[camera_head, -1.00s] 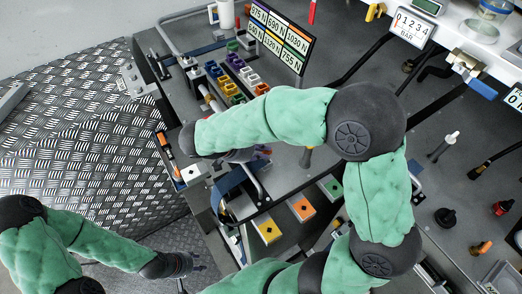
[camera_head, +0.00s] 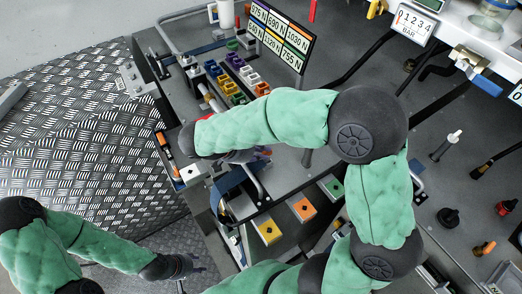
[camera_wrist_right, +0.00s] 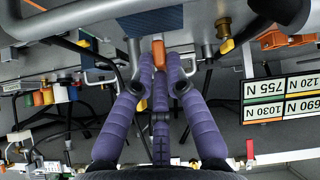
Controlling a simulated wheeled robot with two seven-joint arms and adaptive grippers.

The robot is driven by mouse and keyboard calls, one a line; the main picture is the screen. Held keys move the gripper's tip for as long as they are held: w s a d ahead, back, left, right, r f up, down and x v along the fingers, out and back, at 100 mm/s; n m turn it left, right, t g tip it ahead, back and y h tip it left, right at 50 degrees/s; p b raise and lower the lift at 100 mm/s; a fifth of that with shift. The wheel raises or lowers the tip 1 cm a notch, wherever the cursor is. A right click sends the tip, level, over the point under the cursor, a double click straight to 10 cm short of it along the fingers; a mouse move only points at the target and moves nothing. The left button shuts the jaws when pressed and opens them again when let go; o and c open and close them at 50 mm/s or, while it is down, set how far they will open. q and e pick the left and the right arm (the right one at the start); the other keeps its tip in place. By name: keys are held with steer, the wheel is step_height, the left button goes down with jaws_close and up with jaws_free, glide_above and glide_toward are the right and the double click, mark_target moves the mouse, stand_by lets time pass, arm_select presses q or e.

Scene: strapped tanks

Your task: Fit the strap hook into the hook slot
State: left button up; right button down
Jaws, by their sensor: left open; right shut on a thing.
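My right gripper (camera_wrist_right: 158,68) has its purple fingers closed around a narrow orange piece (camera_wrist_right: 158,53) in the right wrist view. I cannot tell for sure whether this piece belongs to the strap hook. In the head view my right forearm covers most of that gripper; only purple finger parts (camera_head: 263,153) show past it. A blue strap (camera_head: 226,184) hangs below the forearm at the bench edge. I cannot make out the hook or the hook slot clearly. My left gripper (camera_head: 190,266) is open and empty at the lower left, away from the bench.
Coloured blocks (camera_head: 231,78) stand in rows behind my right forearm, with a force-label board (camera_head: 280,38) beyond. Yellow (camera_head: 268,230), orange (camera_head: 303,208) and green (camera_head: 333,187) marked plates lie at the bench front. A metal rail (camera_head: 255,186) is close to the strap. Checkered floor plates fill the left.

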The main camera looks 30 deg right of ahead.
steer(key=shift+f+b, duration=1.2)
steer(key=shift+b, duration=0.2)
steer(key=c, duration=1.2)
jaws_free()
steer(key=v, duration=1.2)
steer(key=o, duration=1.2)
